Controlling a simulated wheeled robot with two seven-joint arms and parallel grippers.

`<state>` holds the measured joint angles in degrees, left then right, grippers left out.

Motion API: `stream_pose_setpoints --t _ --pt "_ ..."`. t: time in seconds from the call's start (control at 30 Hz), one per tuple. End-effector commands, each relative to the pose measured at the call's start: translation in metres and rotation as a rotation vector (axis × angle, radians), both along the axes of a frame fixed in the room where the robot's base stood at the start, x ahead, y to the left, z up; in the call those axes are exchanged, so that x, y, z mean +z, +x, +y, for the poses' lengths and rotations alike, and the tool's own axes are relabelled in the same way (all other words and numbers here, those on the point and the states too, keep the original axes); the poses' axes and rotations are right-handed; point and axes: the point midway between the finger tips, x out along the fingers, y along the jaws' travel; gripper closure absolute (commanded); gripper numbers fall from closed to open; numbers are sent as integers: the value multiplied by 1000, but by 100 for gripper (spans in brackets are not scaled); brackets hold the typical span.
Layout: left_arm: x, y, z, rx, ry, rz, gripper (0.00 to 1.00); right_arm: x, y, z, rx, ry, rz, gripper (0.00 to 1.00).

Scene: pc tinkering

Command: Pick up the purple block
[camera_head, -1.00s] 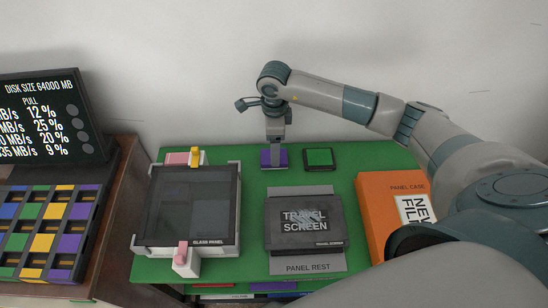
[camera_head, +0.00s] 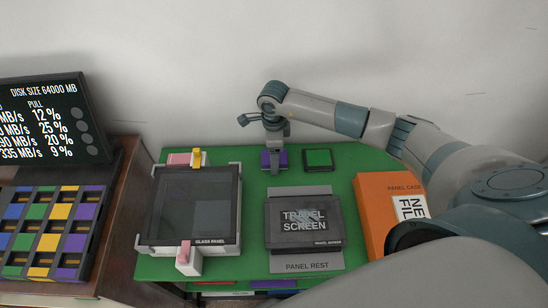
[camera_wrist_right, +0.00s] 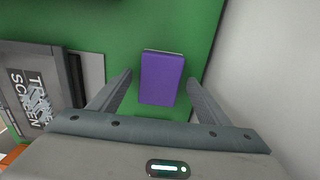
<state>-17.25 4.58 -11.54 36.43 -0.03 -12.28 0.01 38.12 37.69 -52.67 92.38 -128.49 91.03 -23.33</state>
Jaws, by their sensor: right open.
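The purple block (camera_head: 282,159) lies on the green table top near its back edge. In the right wrist view the purple block (camera_wrist_right: 161,78) lies between the two open fingers, with clear space on both sides. My right gripper (camera_head: 275,160) points down over the block, and it shows open and empty in the right wrist view (camera_wrist_right: 160,88). Its fingers partly hide the block in the head view. I cannot tell how far the fingertips are above the table. My left gripper is not in view.
A black tile with a green face (camera_head: 318,159) lies just right of the block. The Travel Screen (camera_head: 303,220) and an orange panel case (camera_head: 378,205) lie nearer. A glass panel frame (camera_head: 236,195) stands left. The wall (camera_wrist_right: 270,70) is close behind the block.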

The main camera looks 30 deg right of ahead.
Motion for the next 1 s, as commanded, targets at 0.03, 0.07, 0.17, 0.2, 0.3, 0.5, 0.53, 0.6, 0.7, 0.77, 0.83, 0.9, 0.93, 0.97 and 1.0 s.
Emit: stream_pose_setpoints --t 0.03,0.07,0.17,0.2,0.3,0.5,0.53,0.6,0.7,0.77,0.83,0.9,0.93,0.97,1.0 --pt "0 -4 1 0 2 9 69 -1 0 0 0 0 0 30" --pt "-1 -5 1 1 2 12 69 -1 0 0 0 0 0 30" --pt "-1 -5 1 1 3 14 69 -2 0 0 1 0 0 30" --pt "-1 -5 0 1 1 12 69 -2 0 0 0 0 0 30" --pt "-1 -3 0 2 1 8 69 -2 0 0 1 0 0 30" --pt "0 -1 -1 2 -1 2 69 -2 0 0 1 0 0 32" --pt "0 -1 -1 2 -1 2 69 -2 0 0 1 0 0 39" --pt "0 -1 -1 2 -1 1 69 -1 0 0 1 0 0 56" --pt "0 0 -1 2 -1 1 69 -1 0 0 0 0 0 77" --pt "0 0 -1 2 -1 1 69 -1 0 0 0 0 -1 77" --pt "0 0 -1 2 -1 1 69 -1 0 0 0 0 -1 77" --pt "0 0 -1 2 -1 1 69 -1 0 0 0 0 -1 77" --pt "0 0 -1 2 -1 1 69 -1 0 0 0 0 -1 77" --pt "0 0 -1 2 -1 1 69 -1 0 0 0 0 -1 77" --pt "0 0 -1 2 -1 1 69 -1 0 0 0 0 -1 77"
